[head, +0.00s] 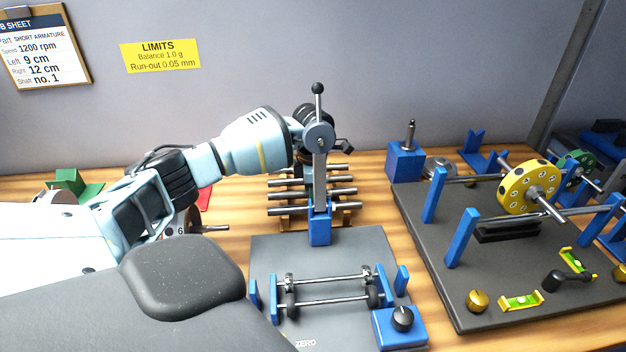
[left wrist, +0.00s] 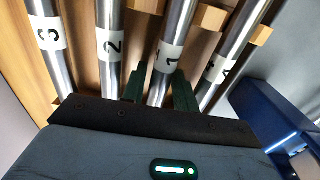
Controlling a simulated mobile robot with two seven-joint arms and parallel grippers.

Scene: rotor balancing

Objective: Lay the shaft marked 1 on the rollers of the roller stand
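Several steel shafts with white number labels lie side by side on a wooden rack (head: 348,217). In the left wrist view, the shaft marked 1 (left wrist: 170,55) runs between the two dark fingers of my left gripper (left wrist: 160,92). The fingers stand apart, one on each side of it, with visible gaps. In the head view my left gripper is over the rack, its fingertips hidden behind the upright lever. The roller stand (head: 270,248) is in front of the rack; its small dark rollers (head: 373,297) sit on two thin rods. My right gripper is not in view.
The upright lever (head: 319,180) on a blue block stands between rack and roller stand. Shafts marked 2 (left wrist: 112,48) and 3 (left wrist: 50,40) lie beside shaft 1. A dark plate (head: 440,290) with a yellow rotor (head: 530,188) is on the right.

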